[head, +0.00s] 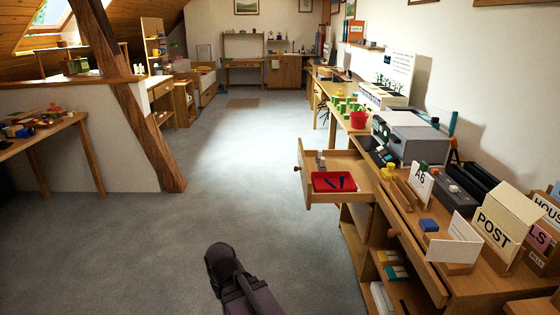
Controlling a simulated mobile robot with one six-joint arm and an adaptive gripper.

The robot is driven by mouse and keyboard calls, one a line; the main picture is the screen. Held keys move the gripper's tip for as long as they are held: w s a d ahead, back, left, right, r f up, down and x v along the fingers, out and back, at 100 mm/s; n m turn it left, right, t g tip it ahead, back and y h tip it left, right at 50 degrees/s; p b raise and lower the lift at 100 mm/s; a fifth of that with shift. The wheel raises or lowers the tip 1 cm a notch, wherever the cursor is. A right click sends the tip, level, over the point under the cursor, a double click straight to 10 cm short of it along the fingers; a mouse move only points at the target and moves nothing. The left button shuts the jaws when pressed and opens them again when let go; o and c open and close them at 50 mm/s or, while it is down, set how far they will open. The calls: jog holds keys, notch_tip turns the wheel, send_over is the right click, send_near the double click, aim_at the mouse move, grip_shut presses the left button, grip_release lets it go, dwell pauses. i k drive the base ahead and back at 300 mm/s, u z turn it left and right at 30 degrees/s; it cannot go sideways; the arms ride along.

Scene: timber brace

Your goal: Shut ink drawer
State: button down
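A wooden drawer (342,197) stands pulled out from the desk on the right in the head view. Its front faces left, with a dark knob (297,168) on it. A red tray or pad (335,182) with blue items lies inside, beside small grey upright pieces. No label on this drawer is legible, so I cannot confirm that it is the ink drawer. A dark part of my arm shows at the bottom centre, left of and nearer than the drawer. My gripper's fingers cannot be seen.
A second drawer front (414,254) with a knob is nearer on the same desk. The desktop holds an A6 card (421,180), a POST box (497,230) and a grey machine (410,138). A timber post (147,125) stands left. Grey floor (215,190) between is clear.

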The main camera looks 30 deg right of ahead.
aim_at(359, 181)
jog(key=u, duration=1)
jog(key=i, duration=1.1)
jog(key=z, duration=4.15)
jog(key=i, duration=0.1)
jog(key=u, duration=2.15)
